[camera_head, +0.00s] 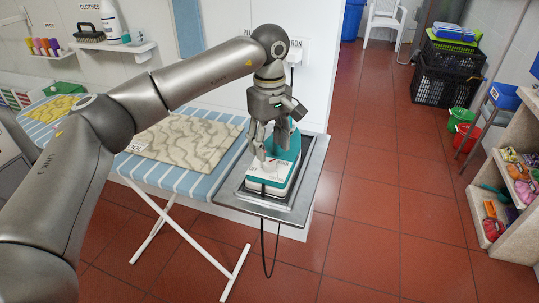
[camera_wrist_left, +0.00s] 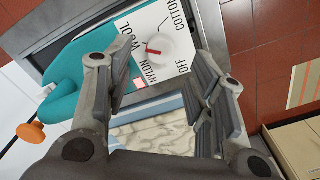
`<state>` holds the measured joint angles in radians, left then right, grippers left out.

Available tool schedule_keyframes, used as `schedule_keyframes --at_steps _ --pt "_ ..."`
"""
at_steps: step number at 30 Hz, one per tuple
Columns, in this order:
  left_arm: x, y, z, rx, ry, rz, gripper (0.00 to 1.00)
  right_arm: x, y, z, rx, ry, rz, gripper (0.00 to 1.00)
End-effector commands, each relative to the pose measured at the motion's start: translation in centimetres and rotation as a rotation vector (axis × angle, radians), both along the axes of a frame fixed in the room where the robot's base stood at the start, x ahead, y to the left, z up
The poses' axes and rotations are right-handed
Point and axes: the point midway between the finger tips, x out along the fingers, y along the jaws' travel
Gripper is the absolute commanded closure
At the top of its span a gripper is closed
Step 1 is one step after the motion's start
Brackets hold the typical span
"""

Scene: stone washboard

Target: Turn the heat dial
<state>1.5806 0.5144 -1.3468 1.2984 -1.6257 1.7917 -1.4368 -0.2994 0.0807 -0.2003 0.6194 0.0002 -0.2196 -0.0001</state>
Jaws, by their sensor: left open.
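A teal and white iron (camera_head: 283,167) rests on a metal tray (camera_head: 310,181) at the end of the ironing board. My left gripper (camera_head: 273,152) is above the iron, pointing down, and hides part of it. In the left wrist view the round white heat dial (camera_wrist_left: 162,52) with a red pointer sits on a white panel marked COTTON, WOOL, NYLON and OFF. The pointer lies near the dial's left side. My left gripper (camera_wrist_left: 158,88) is open there, with its fingers apart and nothing between them. The dial appears beyond the fingertips. My right gripper is not in view.
The ironing board (camera_head: 190,183) has a striped cover with a patterned cloth (camera_head: 185,140) on it. A black cord (camera_head: 264,235) hangs below the tray. Crates (camera_head: 445,75) and a shelf (camera_head: 515,215) stand at the right. The red tiled floor between is clear.

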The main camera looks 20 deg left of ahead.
Motion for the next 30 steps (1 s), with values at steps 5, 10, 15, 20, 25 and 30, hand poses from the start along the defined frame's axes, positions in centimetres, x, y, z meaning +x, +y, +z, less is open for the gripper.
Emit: schedule_keyframes --at_steps 5,10,15,20,25,30 --pt "0.1 0.0 4.0 -0.001 -0.003 0.0 0.5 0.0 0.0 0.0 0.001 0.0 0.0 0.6" --pt "0.0 0.0 6.3 -0.001 -0.001 0.0 0.5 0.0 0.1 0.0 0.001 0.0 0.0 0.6" --pt "0.0 0.0 7.2 0.001 0.001 0.0 0.5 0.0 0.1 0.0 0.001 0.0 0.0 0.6" --pt "0.0 0.0 7.3 0.001 0.001 0.0 0.5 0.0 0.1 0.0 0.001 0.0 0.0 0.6" --pt "0.0 0.0 7.2 0.001 0.001 0.0 0.5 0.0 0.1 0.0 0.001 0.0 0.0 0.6" --pt "0.0 0.0 7.2 0.001 0.001 -0.001 0.5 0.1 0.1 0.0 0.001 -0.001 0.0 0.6"
